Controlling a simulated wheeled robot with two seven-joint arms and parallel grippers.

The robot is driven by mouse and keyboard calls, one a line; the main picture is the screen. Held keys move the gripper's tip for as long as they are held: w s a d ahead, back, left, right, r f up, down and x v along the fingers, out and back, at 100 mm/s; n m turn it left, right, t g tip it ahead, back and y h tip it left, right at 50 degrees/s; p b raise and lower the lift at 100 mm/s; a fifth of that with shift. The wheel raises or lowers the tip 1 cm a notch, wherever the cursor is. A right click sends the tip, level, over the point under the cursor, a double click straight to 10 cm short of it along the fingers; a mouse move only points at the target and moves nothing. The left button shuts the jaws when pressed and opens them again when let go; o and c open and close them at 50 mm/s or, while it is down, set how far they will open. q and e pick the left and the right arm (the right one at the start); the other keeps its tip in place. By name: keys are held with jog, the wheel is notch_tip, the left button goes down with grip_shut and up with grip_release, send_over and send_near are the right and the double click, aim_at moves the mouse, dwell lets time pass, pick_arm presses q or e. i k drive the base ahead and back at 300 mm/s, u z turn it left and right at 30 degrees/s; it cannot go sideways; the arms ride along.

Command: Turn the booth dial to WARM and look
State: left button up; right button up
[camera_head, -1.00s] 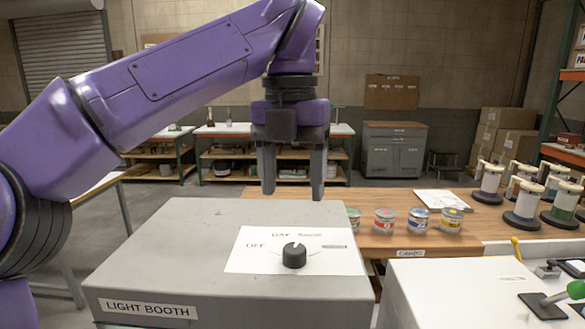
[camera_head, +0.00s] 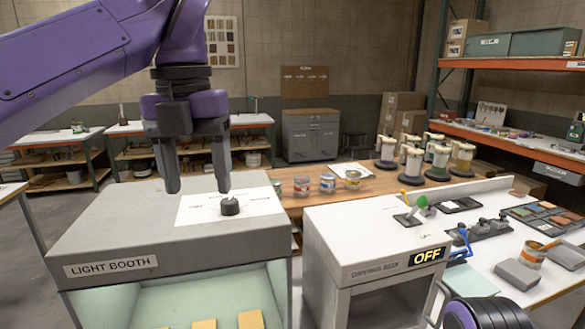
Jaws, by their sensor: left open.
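The light booth (camera_head: 75,238) is a grey box in the lower left with a LIGHT BOOTH label. A white paper dial sheet (camera_head: 262,208) lies on its top, with print too small to read now. The black round dial (camera_head: 230,207) sits on this sheet; I cannot tell exactly where its pale mark points. My left gripper (camera_head: 198,189) is open and empty, fingers pointing down. In the picture its right fingertip is just above and left of the dial, overlapping its edge region; I cannot tell if they touch. My right gripper is out of view.
The booth's open front shows a pale green interior with several yellow-tan pieces (camera_head: 250,319). A white drying box (camera_head: 330,240) with an OFF display stands to the right.

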aim_at(229, 206)
jog(key=k, duration=1.05)
